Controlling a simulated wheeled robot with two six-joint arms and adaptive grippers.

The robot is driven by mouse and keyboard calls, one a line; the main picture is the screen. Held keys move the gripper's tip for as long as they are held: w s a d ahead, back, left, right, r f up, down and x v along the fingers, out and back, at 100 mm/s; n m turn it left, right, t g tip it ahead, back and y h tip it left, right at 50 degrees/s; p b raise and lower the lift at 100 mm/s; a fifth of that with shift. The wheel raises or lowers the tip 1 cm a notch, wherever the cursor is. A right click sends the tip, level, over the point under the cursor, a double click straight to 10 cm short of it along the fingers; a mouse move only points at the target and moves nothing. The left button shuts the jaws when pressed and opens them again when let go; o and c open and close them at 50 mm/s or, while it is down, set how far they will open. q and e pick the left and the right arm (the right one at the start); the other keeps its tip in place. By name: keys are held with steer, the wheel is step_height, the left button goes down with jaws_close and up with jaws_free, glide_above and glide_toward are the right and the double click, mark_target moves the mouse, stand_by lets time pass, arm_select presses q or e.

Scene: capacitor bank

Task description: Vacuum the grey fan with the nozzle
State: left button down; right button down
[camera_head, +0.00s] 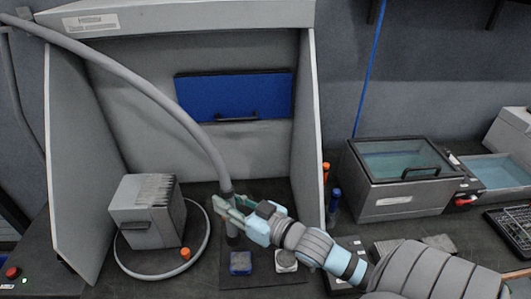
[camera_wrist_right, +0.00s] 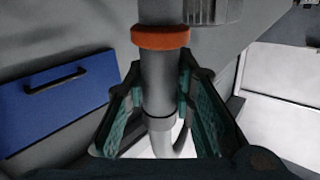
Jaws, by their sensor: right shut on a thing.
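My right gripper (camera_head: 236,211) is shut on the vacuum nozzle (camera_head: 232,240) and holds it roughly upright inside the grey booth. In the right wrist view the nozzle (camera_wrist_right: 155,95) runs between both fingers (camera_wrist_right: 158,105) and has an orange ring. A grey hose (camera_head: 165,100) rises from the nozzle to the upper left. A small light-grey part with a round face (camera_head: 286,261), which looks like the grey fan, lies on the dark mat right of the nozzle. Whether the nozzle tip touches the mat I cannot tell. My left gripper is not in view.
A small blue part (camera_head: 240,263) lies just below the nozzle tip in the picture. A grey finned box (camera_head: 143,228) stands at left, with a pale hose loop and an orange knob (camera_head: 185,253). The booth's right wall (camera_head: 311,130) and a lidded tank (camera_head: 400,175) stand at right.

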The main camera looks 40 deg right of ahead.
steer(key=w+d+f+m+g+h+b, duration=0.1)
steer(key=w+d+f+m+h, duration=0.1)
steer(key=d, duration=0.5)
steer(key=w+d+f+m+g+h+b, duration=0.1)
steer(key=w+d+f+m+h, duration=0.2)
steer(key=w+d+m+h, duration=0.2)
steer(key=d+m+h, duration=0.1)
steer(key=d+h, duration=0.1)
steer(key=d, duration=0.1)
steer(key=shift+w+f, duration=0.15)
steer(key=shift+w, duration=0.15)
steer(key=shift+f+b, duration=0.8)
steer(key=shift+d, duration=0.1)
